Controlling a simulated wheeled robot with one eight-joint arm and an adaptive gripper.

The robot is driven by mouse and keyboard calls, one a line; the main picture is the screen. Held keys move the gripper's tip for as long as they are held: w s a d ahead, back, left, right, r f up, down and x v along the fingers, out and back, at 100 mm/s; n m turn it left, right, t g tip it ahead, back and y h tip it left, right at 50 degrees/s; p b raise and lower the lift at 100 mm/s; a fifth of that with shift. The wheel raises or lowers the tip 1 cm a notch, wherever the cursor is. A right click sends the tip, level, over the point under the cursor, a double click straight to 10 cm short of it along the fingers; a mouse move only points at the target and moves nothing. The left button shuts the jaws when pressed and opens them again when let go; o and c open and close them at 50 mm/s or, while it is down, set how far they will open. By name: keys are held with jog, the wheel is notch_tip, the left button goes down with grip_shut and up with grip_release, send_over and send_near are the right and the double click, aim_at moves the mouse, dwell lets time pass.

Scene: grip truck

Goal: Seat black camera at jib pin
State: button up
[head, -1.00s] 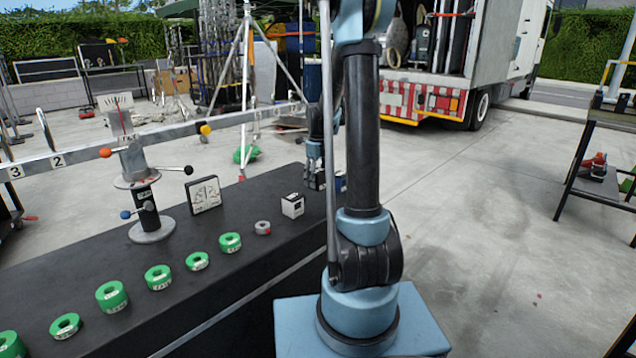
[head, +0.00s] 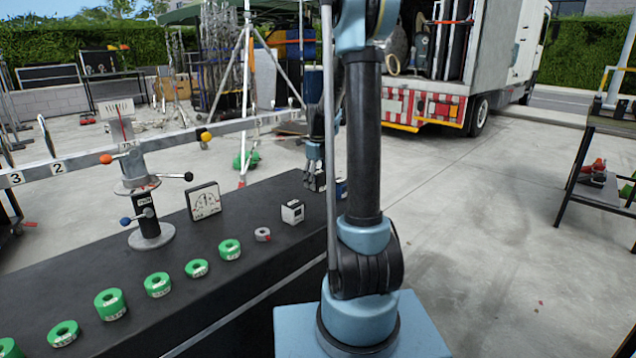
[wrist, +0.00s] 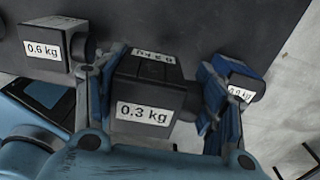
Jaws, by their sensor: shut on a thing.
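The black camera (wrist: 150,100), a dark box labelled 0.3 kg, sits between the blue-padded fingers of my gripper (wrist: 152,92) in the wrist view. The gripper is shut on it. In the head view my gripper (head: 315,172) hangs over the far end of the black bench, and the camera is mostly hidden there. The jib beam (head: 85,158) crosses the left of the head view on a grey post, with number tags 3 and 2. I cannot make out which part is the jib pin.
Several green rings (head: 110,304), a small grey ring (head: 263,234) and a dial plate (head: 203,201) also stand there.

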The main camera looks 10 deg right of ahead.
aim_at(318, 170)
jog(key=shift+r, duration=0.1)
jog(key=shift+r, duration=3.65)
